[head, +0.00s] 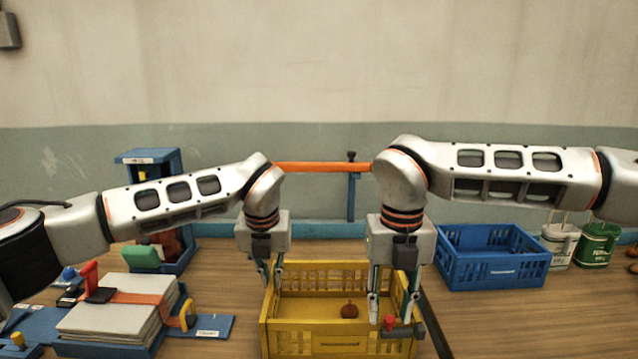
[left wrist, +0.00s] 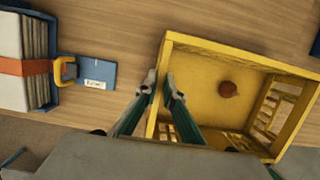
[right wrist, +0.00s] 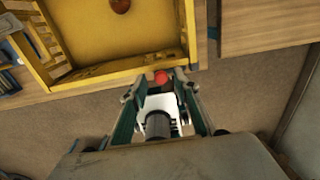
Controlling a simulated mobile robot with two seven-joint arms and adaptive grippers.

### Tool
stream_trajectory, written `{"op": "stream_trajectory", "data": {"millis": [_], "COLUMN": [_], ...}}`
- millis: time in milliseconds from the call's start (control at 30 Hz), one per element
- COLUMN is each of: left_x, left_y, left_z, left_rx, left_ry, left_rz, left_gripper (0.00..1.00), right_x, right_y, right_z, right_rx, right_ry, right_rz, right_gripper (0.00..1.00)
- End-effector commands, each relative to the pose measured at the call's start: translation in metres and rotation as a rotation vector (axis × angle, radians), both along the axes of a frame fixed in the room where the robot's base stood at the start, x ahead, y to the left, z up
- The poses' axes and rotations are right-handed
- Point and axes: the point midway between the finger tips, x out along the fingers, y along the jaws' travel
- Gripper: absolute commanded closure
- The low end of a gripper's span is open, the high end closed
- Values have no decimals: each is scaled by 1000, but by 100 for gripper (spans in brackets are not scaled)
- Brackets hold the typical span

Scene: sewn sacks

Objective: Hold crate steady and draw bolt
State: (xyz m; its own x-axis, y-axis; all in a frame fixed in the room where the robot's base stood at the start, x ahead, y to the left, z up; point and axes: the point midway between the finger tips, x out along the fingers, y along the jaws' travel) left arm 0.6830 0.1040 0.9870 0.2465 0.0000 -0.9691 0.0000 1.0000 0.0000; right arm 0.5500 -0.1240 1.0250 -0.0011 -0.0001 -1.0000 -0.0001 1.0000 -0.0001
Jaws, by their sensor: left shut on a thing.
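The yellow crate (head: 340,345) stands at the table's front edge with a small brown-red round thing (head: 349,310) inside. My left gripper (head: 270,278) is shut on the crate's left wall, with one finger on each side of it; this grip also shows in the left wrist view (left wrist: 162,92). A bolt with a red knob (head: 389,323) sits at the crate's front right corner; the knob also shows in the right wrist view (right wrist: 162,77). My right gripper (head: 390,308) is open, pointing down just above the knob, its fingers apart on either side. A white plate with a grey cylinder (right wrist: 157,122) shows between them.
A blue crate (head: 492,270) stands at the back right, beside a white can (head: 560,244) and a green can (head: 597,245). A strapped paper stack (head: 115,312) lies on a blue base at left. An orange bar (head: 320,167) crosses behind. Table between the crates is bare.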

Motion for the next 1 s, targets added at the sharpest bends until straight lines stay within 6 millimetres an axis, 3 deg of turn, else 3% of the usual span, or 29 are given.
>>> {"op": "stream_trajectory", "data": {"millis": [700, 1000], "left_x": [1, 1], "left_y": [1, 0], "left_z": [1, 1], "left_rx": [0, 0], "left_ry": [-3, -3], "left_rz": [1, 1], "left_gripper": [100, 100], "right_x": [0, 0], "right_y": [0, 0], "right_z": [66, 72], "right_rx": [0, 0], "right_ry": [-3, 0], "right_rz": [1, 0], "right_gripper": [69, 69]}}
